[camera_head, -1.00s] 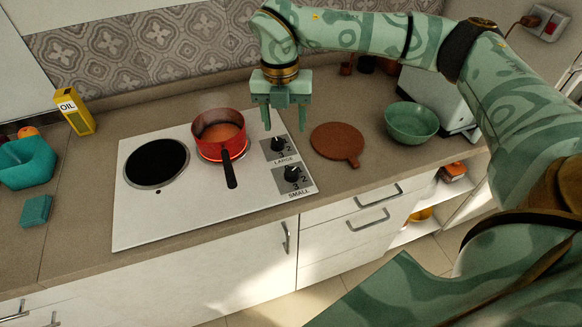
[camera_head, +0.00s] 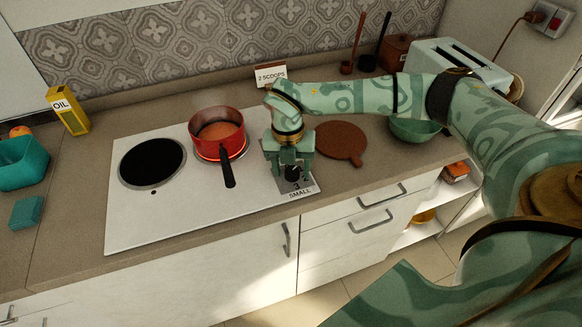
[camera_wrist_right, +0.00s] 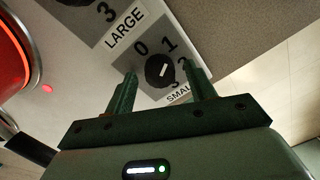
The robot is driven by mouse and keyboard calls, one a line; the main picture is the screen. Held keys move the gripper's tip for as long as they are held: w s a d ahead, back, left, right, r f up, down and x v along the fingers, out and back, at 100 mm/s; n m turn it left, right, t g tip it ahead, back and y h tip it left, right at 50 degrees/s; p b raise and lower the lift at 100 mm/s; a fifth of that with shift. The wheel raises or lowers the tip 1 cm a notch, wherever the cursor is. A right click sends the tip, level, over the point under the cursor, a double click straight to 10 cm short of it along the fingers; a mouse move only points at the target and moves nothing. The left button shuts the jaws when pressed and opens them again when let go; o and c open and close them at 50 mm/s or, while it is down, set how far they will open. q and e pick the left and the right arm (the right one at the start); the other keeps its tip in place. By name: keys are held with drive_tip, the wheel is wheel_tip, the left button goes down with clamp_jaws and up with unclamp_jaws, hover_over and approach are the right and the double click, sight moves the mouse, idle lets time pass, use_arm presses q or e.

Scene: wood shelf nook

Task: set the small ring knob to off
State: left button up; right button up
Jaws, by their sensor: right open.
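The small ring knob (camera_head: 292,173) is black, on a grey plate marked SMALL at the hob's front right corner. In the right wrist view the knob (camera_wrist_right: 159,71) has a white mark slanting up and right, roughly toward the 1; 0, 1, 2 and 3 are printed around it. My right gripper (camera_head: 293,177) is open above the knob. In the wrist view its fingers (camera_wrist_right: 162,69) stand either side of the knob, with gaps visible; contact is not apparent. My left gripper is not in view.
A red pot (camera_head: 217,134) sits on a glowing ring, its black handle (camera_head: 228,172) pointing frontward, left of my gripper. The LARGE plate (camera_wrist_right: 108,25) lies behind the small one. A brown round board (camera_head: 341,140) and green bowl (camera_head: 414,130) are to the right.

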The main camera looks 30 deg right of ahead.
drive_tip(key=c, duration=1)
drive_tip(key=shift+o, duration=0.2)
drive_tip(key=shift+r, duration=0.1)
drive_tip(key=shift+r+n+p, duration=0.15)
drive_tip(key=shift+n+p, duration=0.55)
drive_tip(key=shift+p, duration=0.15)
drive_tip(key=n+p, duration=0.5)
drive_tip(key=n, duration=0.2)
drive_tip(key=shift+n+p, duration=0.3)
drive_tip(key=shift+p, duration=0.05)
drive_tip(key=shift+n+t+p, duration=0.3)
drive_tip(key=shift+n+p, duration=0.4)
drive_tip(key=shift+n, duration=0.8)
